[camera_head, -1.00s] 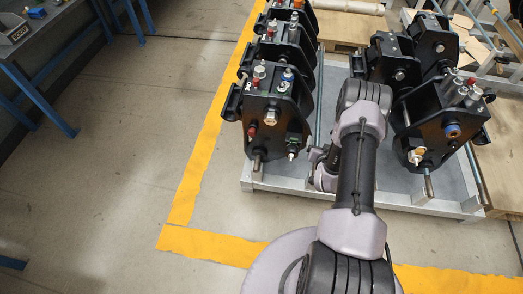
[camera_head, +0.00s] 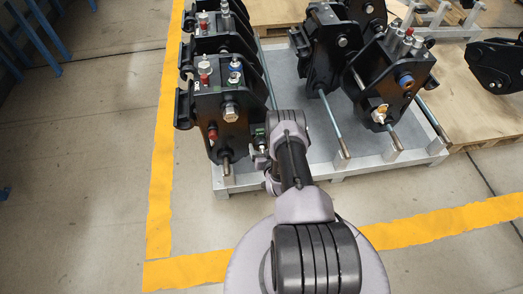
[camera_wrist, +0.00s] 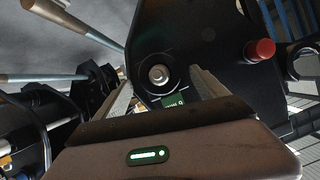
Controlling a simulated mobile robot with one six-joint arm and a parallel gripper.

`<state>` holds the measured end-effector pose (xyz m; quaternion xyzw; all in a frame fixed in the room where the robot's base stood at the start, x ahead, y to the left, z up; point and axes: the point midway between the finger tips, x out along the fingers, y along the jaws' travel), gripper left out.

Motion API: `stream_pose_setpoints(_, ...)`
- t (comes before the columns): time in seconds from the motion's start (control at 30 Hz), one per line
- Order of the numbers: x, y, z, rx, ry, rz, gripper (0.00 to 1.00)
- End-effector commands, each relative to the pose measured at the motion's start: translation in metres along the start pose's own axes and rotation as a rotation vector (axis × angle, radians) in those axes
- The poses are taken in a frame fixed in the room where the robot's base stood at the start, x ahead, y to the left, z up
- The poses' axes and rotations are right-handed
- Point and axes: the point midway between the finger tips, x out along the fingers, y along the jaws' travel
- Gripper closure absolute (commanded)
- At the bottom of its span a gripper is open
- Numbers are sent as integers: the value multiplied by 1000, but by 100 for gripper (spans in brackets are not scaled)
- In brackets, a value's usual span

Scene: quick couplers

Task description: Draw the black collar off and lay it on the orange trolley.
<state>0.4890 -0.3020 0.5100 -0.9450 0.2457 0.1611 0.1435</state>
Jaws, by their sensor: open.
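The black collar (camera_wrist: 158,94) appears in the wrist view as a dark ring around a silver pin end on a black coupler (camera_wrist: 205,50). My gripper (camera_wrist: 162,78) is open, with one finger at each side of the collar. I cannot tell whether the fingers touch it. A green label shows just below the collar, partly hidden by my gripper. In the head view my arm reaches to the front left coupler (camera_head: 222,100), and my gripper is mostly hidden there. The orange trolley is not in view.
A red knob (camera_wrist: 260,50) sits right of the collar in the wrist view. Yellow floor tape (camera_head: 430,226) runs before the rack.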

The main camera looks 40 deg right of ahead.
Motion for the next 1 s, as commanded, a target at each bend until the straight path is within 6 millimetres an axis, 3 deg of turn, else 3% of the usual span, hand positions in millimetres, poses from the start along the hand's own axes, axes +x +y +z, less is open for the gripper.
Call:
stream_pose_setpoints(0.03,10,1,4,0,2,-1,17)
stream_pose_setpoints(0.2,26,0,1,-1,0,-1,17)
stream_pose_setpoints(0.47,28,0,-1,0,-1,0,17)
stream_pose_setpoints(0.87,27,0,0,0,-1,0,94)
stream_pose_setpoints(0.9,27,0,0,0,-1,0,49)
stream_pose_setpoints(1.0,27,0,0,0,-1,0,69)
